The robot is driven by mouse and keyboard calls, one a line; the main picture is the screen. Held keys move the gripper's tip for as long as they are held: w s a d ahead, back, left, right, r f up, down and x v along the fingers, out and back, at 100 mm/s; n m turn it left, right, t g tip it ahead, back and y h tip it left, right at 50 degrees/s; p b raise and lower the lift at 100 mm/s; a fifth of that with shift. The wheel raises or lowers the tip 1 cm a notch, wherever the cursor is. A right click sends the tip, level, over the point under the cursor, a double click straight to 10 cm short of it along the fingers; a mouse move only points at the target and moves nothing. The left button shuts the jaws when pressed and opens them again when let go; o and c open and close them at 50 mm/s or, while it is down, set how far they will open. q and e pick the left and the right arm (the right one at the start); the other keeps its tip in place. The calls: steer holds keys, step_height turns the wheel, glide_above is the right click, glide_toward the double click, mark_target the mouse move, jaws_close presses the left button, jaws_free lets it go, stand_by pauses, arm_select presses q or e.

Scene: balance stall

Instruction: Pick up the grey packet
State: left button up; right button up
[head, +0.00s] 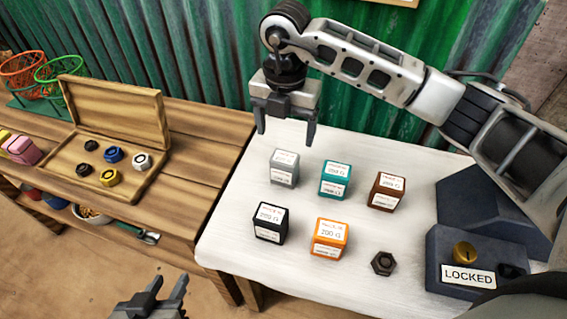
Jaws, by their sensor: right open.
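The grey packet (285,168) stands upright on the white table (335,274), in the back left of a group of small packets. A white label shows on its top and front. My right gripper (285,134) reaches in from the right and hangs fingers-down above and slightly behind the grey packet. It is open and empty, apart from the packet. My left gripper (163,292) is low at the bottom edge, in front of the wooden bench. Its two fingers stand apart with nothing seen between them.
Nearby stand a teal packet (335,180), a brown packet (387,191), a black packet (269,223) and an orange packet (330,238). A dark hex nut (383,263) and a box marked LOCKED (468,275) are to the right. A wooden case (118,118) lies open at left.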

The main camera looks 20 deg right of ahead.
mark_target(285, 157)
step_height(285, 157, down, 10)
steer(key=shift+s+f, duration=0.1)
steer(key=shift+f, duration=0.15)
steer(key=c, duration=1.1)
